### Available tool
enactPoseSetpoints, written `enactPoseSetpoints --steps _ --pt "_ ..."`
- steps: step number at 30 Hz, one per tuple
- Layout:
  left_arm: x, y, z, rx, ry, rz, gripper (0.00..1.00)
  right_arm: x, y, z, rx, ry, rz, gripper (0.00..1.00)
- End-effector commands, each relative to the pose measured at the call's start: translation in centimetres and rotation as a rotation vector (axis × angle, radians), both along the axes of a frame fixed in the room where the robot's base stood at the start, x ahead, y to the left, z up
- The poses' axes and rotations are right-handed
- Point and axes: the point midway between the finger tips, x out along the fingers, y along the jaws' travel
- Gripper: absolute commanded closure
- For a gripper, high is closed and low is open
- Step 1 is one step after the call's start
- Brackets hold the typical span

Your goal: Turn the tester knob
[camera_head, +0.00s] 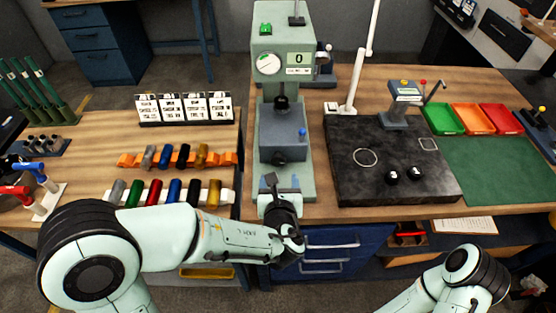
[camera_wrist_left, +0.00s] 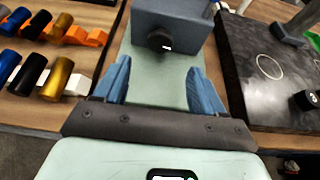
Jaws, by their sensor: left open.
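The tester (camera_head: 283,40) is a pale green upright machine with a round dial and a display reading 0. A grey-blue block (camera_head: 283,132) sits on its base. The tester knob, a dark round knob (camera_wrist_left: 160,40), sticks out from the block's front face in the left wrist view. My left gripper (camera_head: 282,184) is in front of the block, low over the tester's base. Its blue fingers (camera_wrist_left: 158,78) are open and empty, with the knob ahead of the gap between them, apart from both. My right gripper is out of view; part of my right arm shows at lower right.
Racks of coloured cylinders (camera_head: 178,158) stand left of the tester. A dark surface plate (camera_head: 350,185) with two black knobs lies to its right. Green, orange and red trays (camera_head: 473,119) stand farther right. Blue drawers (camera_head: 340,240) are below the bench edge.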

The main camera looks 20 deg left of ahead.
Motion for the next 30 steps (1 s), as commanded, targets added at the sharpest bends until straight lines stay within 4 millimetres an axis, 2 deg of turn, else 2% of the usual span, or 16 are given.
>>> enactPoseSetpoints --steps 6,12,18,26,27,29,30 --pt "4.4 1.4 -1.8 0.005 0.001 0.004 0.3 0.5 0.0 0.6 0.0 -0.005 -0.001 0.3" --pt "7.3 2.2 -2.9 0.004 0.0 0.003 0.3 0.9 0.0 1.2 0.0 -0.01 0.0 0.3" --pt "8.5 2.5 -3.5 0.002 -0.001 0.001 0.3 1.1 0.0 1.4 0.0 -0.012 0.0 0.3" --pt "8.6 2.5 -3.6 0.002 -0.002 0.001 0.3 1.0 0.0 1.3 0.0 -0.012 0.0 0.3" --pt "8.6 2.5 -3.6 0.002 -0.002 0.001 0.33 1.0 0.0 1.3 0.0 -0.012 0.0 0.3" --pt "8.6 2.5 -3.6 0.003 -0.001 0.0 0.53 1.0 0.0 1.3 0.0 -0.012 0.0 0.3" --pt "8.6 2.5 -3.6 0.003 -0.001 0.0 0.66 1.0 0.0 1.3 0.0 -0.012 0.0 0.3"
